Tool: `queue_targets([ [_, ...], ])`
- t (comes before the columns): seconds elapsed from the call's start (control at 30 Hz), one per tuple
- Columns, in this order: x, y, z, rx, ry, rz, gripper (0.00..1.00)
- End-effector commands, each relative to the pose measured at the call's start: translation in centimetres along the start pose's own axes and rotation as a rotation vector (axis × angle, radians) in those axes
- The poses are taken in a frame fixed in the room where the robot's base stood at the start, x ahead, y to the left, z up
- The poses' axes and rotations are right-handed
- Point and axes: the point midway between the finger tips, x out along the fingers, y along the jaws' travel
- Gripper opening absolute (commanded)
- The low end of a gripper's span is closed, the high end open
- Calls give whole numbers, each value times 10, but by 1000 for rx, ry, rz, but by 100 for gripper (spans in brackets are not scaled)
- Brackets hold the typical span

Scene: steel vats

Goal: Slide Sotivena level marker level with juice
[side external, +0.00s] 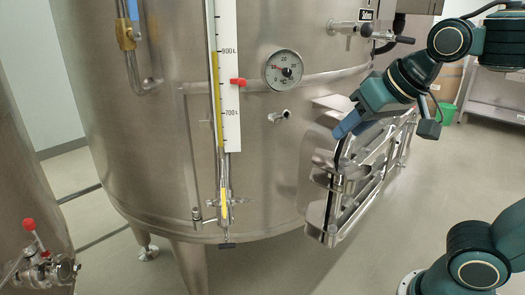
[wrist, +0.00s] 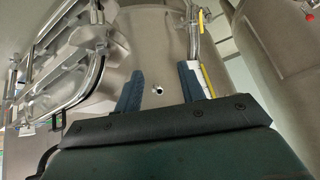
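The red level marker (side external: 238,82) sits on the right edge of the white scale (side external: 231,125), about midway between the 800 L and 700 L marks. Yellow juice (side external: 215,100) in the sight tube tops out close to the 800 L mark, above the marker. My gripper (side external: 346,124) is right of the scale and lower than the marker, well apart from it, in front of the vat's hatch. In the wrist view my gripper (wrist: 160,70) is open, its two blue fingers apart with nothing between them. The marker cannot be made out there; part of the scale (wrist: 205,80) shows beside the right finger.
A round thermometer (side external: 284,69) and a small tap (side external: 279,116) stick out from the steel vat (side external: 150,130) between scale and gripper. The hatch frame (side external: 345,195) projects below my gripper. A valve handle (side external: 392,38) is above. Another vat (side external: 28,215) stands at left.

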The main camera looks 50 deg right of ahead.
Motion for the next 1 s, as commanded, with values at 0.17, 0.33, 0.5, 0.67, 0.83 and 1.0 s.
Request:
queue_targets([
  [0.17,-12,-34,-70,236,129,-16,40],
  [0.33,-24,-68,-120,460,235,-53,40],
  [0.5,-34,-90,-147,614,297,-85,40],
  [0.67,-38,-98,-156,671,320,-98,40],
  [0.83,-38,-98,-156,677,321,-99,40],
  [1.0,-34,-97,-157,676,322,-96,40],
])
